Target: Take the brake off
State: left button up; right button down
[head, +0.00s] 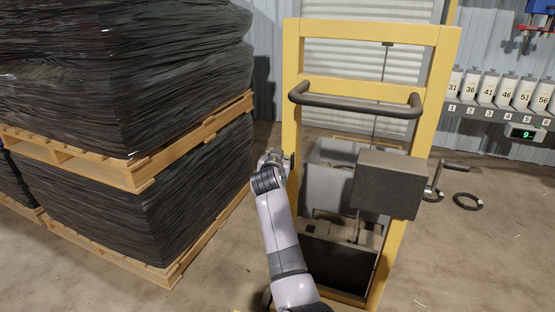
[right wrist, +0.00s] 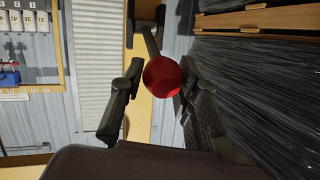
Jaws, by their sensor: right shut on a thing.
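A yellow-framed lift truck (head: 436,95) stands upright in the middle of the head view, with a dark curved push handle (head: 355,105) across it. My right gripper (head: 274,158) is at its left upright, below the handle. In the right wrist view the brake lever's round red knob (right wrist: 161,75) sits between the two dark fingers of my right gripper, which is shut on it. The lever's dark bar (right wrist: 152,42) runs up behind the knob. The knob is hidden in the head view. My left gripper is not in view.
Pallets (head: 135,170) stacked with black sheets stand close on the left. A dark grey box (head: 390,182) is fixed to the truck's right side. A shelf with numbered containers (head: 490,88) and a black ring (head: 468,201) are at right. Floor on the right is mostly clear.

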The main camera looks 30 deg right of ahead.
jog(key=shift+d+r, duration=0.1)
jog(key=shift+r, duration=0.25)
jog(key=c, duration=1.6)
grip_release()
jog(key=o, duration=0.4)
jog(key=shift+f, duration=0.3)
jog(key=v, duration=0.7)
jog(key=shift+s+a, duration=0.2)
jog(key=shift+s, duration=0.05)
jog(key=shift+c, duration=0.5)
